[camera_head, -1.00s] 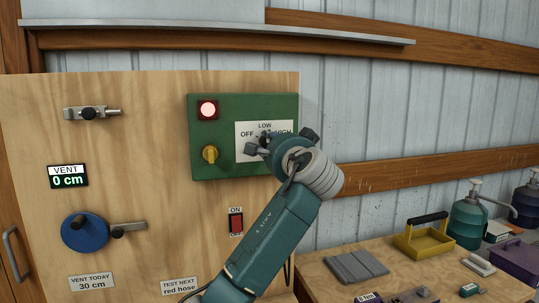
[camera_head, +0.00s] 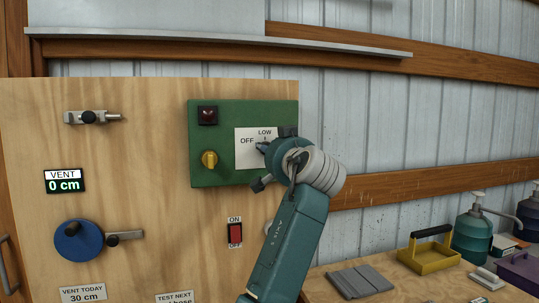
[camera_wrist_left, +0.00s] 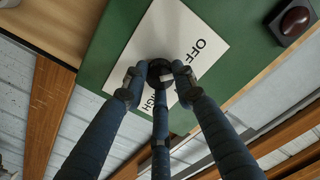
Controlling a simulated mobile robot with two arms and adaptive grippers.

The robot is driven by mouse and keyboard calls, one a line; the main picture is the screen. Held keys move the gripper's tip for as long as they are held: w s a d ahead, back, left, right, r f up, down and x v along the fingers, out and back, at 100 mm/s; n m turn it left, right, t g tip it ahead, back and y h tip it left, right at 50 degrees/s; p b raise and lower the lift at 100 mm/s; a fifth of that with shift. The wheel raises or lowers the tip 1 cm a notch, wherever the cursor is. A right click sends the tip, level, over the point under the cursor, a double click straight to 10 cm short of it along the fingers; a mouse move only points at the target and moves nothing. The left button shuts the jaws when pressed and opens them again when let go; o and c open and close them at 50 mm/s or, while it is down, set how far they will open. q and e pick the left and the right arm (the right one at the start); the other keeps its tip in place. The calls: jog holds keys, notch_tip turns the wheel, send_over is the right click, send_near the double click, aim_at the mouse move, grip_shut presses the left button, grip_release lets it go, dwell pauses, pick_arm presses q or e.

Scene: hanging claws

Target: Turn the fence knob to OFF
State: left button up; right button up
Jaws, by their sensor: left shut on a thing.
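The fence knob (camera_wrist_left: 158,71) is a dark round knob on a white plate (camera_head: 243,157) marked OFF, LOW and HIGH, on a green box (camera_head: 233,181). My left gripper (camera_head: 266,158) covers most of the knob and the HIGH label in the head view. In the left wrist view, the fingers of my left gripper (camera_wrist_left: 159,80) are shut around the knob, with OFF to the upper right and HIGH below. Which mark the knob points to is hard to tell. The red lamp (camera_head: 208,115) on the box is dark. My right gripper is not in view.
A blue wheel (camera_head: 79,239) is at the left of the wooden panel. A bench with a yellow tray (camera_head: 428,258) is at the right.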

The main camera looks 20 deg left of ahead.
pick_arm(q)
jog(key=shift+f+n, duration=0.2)
jog(key=shift+n, duration=0.7)
jog(key=o, duration=1.2)
jog(key=shift+r, duration=0.15)
jog(key=shift+c, duration=0.2)
jog(key=v, duration=0.7)
jog(key=shift+s+d, duration=0.25)
